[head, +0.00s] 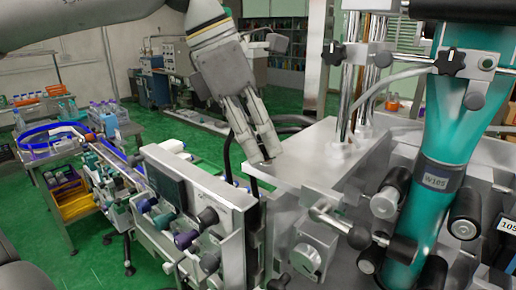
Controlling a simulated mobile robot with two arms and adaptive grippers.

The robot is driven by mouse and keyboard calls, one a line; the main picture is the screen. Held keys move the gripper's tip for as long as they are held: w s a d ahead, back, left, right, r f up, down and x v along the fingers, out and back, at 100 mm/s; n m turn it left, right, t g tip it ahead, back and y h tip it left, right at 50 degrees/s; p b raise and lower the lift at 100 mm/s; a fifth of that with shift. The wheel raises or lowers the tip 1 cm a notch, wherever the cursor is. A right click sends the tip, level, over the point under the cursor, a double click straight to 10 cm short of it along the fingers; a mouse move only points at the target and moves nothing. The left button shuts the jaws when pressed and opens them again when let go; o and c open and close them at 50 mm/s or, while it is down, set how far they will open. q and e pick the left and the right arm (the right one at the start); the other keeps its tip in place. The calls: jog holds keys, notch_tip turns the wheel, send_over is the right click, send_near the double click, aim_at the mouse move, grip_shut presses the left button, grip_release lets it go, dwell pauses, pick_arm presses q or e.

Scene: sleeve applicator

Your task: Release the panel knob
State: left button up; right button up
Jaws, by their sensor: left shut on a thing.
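My left gripper (262,152) reaches down from the top, its two long grey fingers close together. It is shut on the panel knob, which the fingers mostly hide; only a small dark bit (268,161) shows at the tips, by the left edge of the metal plate. The control panel (232,190) stands just left of and below the fingertips. Several dark, purple and teal knobs (187,239) stick out of its front, clear of the gripper. My right gripper is not in view.
A steel plate (310,160) with upright chrome posts (347,75) lies right of the fingertips. A teal film tube (450,130) with black rollers (466,213) fills the right side. A conveyor with bottles (105,122) stands at the left. Green floor (40,215) is open there.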

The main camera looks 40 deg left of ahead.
pick_arm(q)
jog(key=n+b, duration=0.1)
jog(key=n, duration=0.1)
jog(key=n+y+b, duration=0.1)
jog(key=n, duration=0.1)
jog(key=shift+s+d+t, duration=0.15)
jog(key=shift+d+t, duration=0.05)
jog(key=shift+t, duration=0.2)
jog(key=shift+n+y+b, duration=0.5)
jog(key=shift+n, duration=0.5)
jog(key=shift+r, duration=0.1)
jog(key=o, duration=1)
jog(key=shift+d, duration=0.1)
jog(key=shift+o, duration=0.2)
jog(key=v, duration=1.2)
jog(key=shift+s, duration=0.15)
